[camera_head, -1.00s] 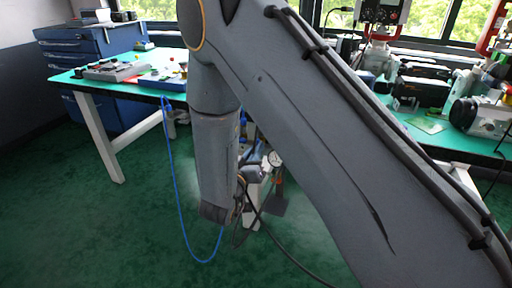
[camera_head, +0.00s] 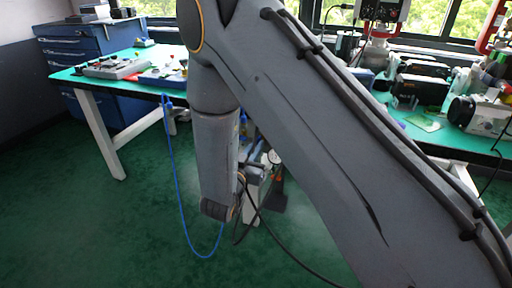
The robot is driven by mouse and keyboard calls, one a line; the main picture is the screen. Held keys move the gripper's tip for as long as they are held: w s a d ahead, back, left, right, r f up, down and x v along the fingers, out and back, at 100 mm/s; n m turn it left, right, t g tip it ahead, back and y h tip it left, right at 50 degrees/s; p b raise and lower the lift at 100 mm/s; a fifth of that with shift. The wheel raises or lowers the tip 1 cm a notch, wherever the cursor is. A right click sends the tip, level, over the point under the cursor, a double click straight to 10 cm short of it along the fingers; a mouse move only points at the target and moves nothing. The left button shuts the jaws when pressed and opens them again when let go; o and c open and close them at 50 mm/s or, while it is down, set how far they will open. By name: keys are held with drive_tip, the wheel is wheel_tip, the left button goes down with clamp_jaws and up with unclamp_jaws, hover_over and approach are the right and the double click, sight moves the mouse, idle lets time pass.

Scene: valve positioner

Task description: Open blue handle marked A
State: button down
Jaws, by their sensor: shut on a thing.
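My arm fills the middle of the view and covers most of the valve assembly (camera_head: 254,172). Parts of the assembly show just right of my forearm, among them a small round white gauge (camera_head: 274,157) and pale metal pieces. A small bit of blue (camera_head: 243,120) shows at the forearm's edge above them; I cannot tell whether it is the handle marked A. No lettering can be read. My gripper is hidden behind my own arm, so its fingers and their contact with any handle do not show.
A green-topped table (camera_head: 125,79) with tools stands at the left, before blue drawers (camera_head: 85,48). A cluttered bench (camera_head: 455,140) stands at the right. A blue hose (camera_head: 180,215) and black cables hang low near the assembly. Green floor is open at the front left.

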drive_tip(key=c, duration=1.9)
unclamp_jaws()
drive_tip(key=shift+o, duration=0.2)
drive_tip(key=shift+s, duration=0.1)
drive_tip(key=v, duration=0.7)
drive_tip(key=shift+s, duration=0.3)
drive_tip(key=shift+a, duration=0.1)
